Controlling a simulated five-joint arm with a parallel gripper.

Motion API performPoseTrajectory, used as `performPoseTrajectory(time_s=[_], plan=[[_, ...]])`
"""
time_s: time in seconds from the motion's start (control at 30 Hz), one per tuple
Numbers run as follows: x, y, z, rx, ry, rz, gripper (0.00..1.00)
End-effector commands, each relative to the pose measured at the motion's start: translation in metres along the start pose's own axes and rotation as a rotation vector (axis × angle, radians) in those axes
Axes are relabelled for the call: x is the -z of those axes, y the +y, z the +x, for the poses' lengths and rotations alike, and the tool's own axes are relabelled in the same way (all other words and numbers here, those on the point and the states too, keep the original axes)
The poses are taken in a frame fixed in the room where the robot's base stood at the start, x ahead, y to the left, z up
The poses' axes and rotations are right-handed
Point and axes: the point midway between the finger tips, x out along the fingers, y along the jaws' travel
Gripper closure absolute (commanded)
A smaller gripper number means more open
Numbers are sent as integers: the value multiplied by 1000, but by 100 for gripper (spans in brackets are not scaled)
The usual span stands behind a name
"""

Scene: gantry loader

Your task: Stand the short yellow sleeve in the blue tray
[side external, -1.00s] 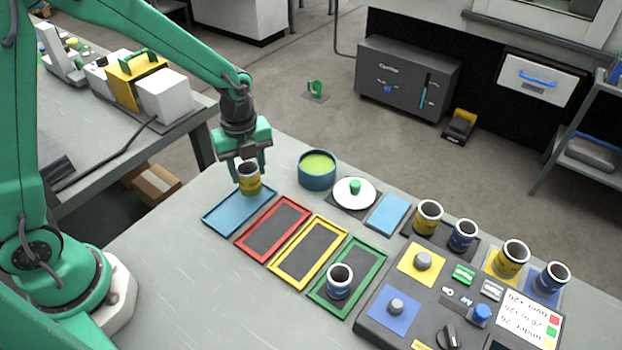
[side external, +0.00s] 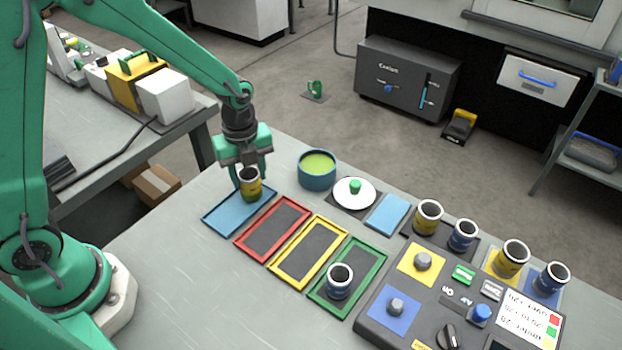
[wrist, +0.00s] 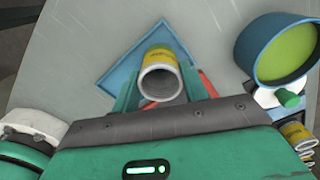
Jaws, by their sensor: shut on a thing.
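The yellow sleeve (side external: 250,186) is upright between the fingers of my gripper (side external: 250,178), over the far end of the blue tray (side external: 225,216). In the wrist view the sleeve (wrist: 161,77) shows its open end and yellow side between the green fingers (wrist: 158,92). The blue tray (wrist: 120,70) lies beneath it there. My gripper is shut on the sleeve. Whether the sleeve's lower end touches the tray floor, I cannot tell.
A blue pot with green contents (side external: 317,168) stands right of my gripper. Red (side external: 262,252), yellow (side external: 300,280) and green (side external: 322,303) trays follow to the right. A blue sleeve (side external: 339,281) stands in the green tray. Several sleeves stand near the control panel (side external: 440,325).

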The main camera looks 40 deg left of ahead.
Motion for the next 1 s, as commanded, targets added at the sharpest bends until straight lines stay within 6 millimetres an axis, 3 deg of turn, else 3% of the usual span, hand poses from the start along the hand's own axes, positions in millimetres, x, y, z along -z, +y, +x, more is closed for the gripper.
performPoseTrajectory(time_s=[0.97, 1.0], plan=[[0, 0, 3, 1, 0, 0, 87], [0, 0, 3, 1, 0, 0, 54]])
